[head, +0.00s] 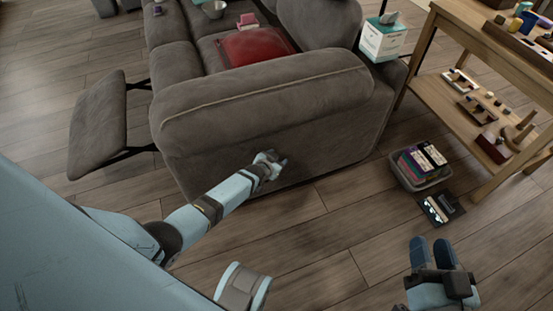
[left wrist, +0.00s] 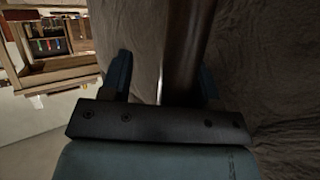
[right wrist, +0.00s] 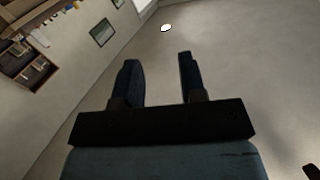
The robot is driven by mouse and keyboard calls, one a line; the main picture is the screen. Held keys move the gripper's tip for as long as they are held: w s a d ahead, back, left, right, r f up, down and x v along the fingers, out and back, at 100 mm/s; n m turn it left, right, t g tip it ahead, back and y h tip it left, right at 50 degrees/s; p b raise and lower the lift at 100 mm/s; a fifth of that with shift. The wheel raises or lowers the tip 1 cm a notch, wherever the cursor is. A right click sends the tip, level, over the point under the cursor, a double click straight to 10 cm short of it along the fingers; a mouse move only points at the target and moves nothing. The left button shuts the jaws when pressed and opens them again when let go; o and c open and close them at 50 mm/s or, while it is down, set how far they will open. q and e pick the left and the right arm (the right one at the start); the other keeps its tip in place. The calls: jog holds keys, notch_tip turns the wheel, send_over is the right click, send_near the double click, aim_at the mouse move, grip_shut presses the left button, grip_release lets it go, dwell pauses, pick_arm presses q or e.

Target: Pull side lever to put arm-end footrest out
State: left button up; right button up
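The grey sofa (head: 265,105) stands with its near arm facing me. A padded footrest panel (head: 97,125) is out from the sofa's left side on dark links. My left gripper (head: 268,162) is at the outer side of the sofa arm. In the left wrist view, a dark smooth bar, apparently the side lever (left wrist: 188,45), runs between the open fingers of the left gripper (left wrist: 165,80). I cannot tell whether the fingers touch it. The lever is hidden in the head view. My right gripper (head: 433,252) is open and empty above the floor; its fingers also show in the right wrist view (right wrist: 160,80).
A bin of books (head: 408,176) and a dark flat item (head: 441,208) lie on the floor beside the wooden shelf table (head: 440,92). A tissue box (head: 383,40) stands at the sofa's far right. A red cushion (head: 255,46) lies on the seat.

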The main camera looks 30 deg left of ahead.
pick_arm(q)
jog(key=shift+s+r, duration=0.2)
jog(key=shift+r, duration=0.05)
jog(key=shift+o, duration=0.3)
jog(key=p+v, duration=0.4)
jog(key=v, duration=0.4)
jog(key=shift+s+d+p, duration=0.2)
jog(key=shift+p, duration=0.15)
jog(key=p+v, duration=0.1)
jog(key=v, duration=0.3)
jog(key=shift+r, duration=0.1)
jog(key=shift+c, duration=0.3)
jog(key=shift+s+a+r, duration=0.15)
jog(key=shift+s+a, duration=0.05)
jog(key=shift+s, duration=0.2)
pick_arm(e)
jog(key=s+d+f+g+h, duration=0.2)
jog(key=d+f+g+h, duration=0.1)
jog(key=f, duration=0.4)
jog(key=shift+s+d+f+g, duration=0.2)
jog(key=shift+s+d+g, duration=0.15)
jog(key=shift+d+g, duration=0.25)
jog(key=shift+a, duration=0.1)
